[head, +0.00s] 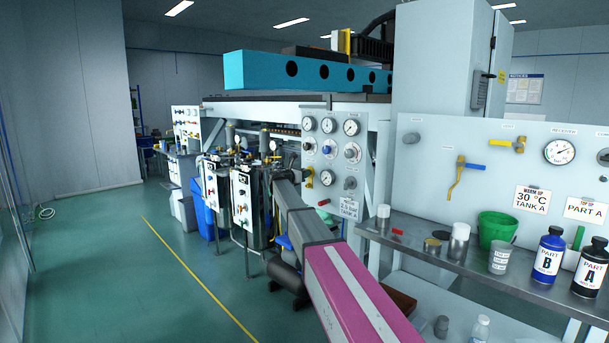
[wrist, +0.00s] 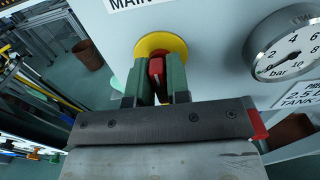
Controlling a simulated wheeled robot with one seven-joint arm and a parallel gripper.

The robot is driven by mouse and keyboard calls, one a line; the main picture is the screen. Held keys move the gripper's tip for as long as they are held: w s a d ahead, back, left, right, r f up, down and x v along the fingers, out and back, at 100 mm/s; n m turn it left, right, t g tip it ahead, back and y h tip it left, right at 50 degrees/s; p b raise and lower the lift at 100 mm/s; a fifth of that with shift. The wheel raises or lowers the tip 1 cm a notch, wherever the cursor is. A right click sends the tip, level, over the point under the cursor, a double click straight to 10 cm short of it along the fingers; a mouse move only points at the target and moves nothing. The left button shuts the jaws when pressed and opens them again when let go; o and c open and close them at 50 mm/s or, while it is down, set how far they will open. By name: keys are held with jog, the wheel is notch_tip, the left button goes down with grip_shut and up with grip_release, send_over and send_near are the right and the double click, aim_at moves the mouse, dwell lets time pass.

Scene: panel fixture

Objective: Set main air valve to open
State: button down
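The main air valve has a red handle (wrist: 156,68) on a round yellow plate (wrist: 160,45), under a label whose visible part reads "MAIN" (wrist: 135,3). In the wrist view, my gripper (wrist: 158,82) has its two green fingers on either side of the red handle, close against it. The handle stands roughly upright in that view, its lower part hidden between the fingers. In the head view, the yellow of the valve (head: 309,178) shows small at the left of the gauge panel, beyond my arm. My fingertips cannot be made out there.
A bar gauge (wrist: 288,48) sits just right of the valve, with a sign (wrist: 300,93) below it. A red part (wrist: 257,124) shows beside my gripper. In the head view, a shelf (head: 455,262) with bottles and a green bucket (head: 497,230) stands at right. Floor at left is clear.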

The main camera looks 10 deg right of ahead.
jog(key=shift+m, duration=0.4)
jog(key=m, duration=0.3)
jog(key=shift+s+m, duration=0.1)
jog(key=shift+m, duration=0.3)
jog(key=m, duration=0.4)
jog(key=shift+d+f, duration=0.1)
jog(key=m, duration=0.5)
jog(key=shift+s+f, duration=0.1)
jog(key=m, duration=0.4)
jog(key=shift+f, duration=0.1)
jog(key=shift+m, duration=0.3)
jog(key=c, duration=1.2)
grip_release()
jog(key=shift+o, duration=0.2)
